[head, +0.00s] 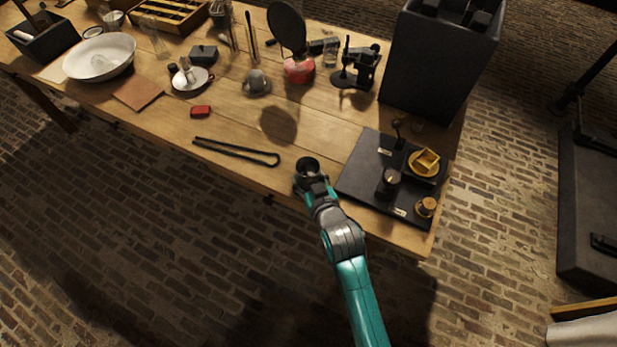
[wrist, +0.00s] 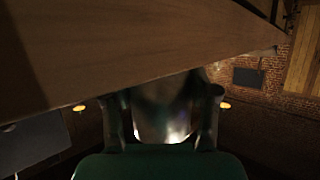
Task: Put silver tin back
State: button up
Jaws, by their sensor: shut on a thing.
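My gripper (head: 307,180) is at the front edge of the wooden table, left of the black board. In the wrist view my gripper (wrist: 165,125) has a finger on each side of a shiny metal thing and is shut on it. This looks like the silver tin (wrist: 165,112); its lower part shines and its upper part is dark. In the head view a dark round end (head: 307,163) shows at the gripper's tip, probably the tin. Whether it touches the table cannot be told.
The black board (head: 360,180) holds a dark knobbed jar (head: 389,180), a brass square dish (head: 425,162) and a small brass piece (head: 426,207). A black tong-like rod (head: 235,150) lies left of my gripper. A tall black box (head: 440,60) stands behind the board.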

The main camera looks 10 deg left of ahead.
jog(key=o, duration=1.2)
jog(key=v, duration=1.2)
jog(key=shift+d, duration=0.15)
jog(key=s+d+f+m+t+h, duration=0.1)
jog(key=s+d+m+h, duration=0.1)
jog(key=s+d, duration=0.7)
jog(key=s+d+m+t+h, duration=0.1)
jog(key=s+d+m+h, duration=0.1)
jog(key=s+d, duration=0.75)
jog(key=s+r+m+h, duration=0.1)
jog(key=s+r, duration=0.3)
jog(key=s, duration=0.7)
jog(key=shift+s+r+t+h, duration=0.2)
jog(key=shift+t+h, duration=0.1)
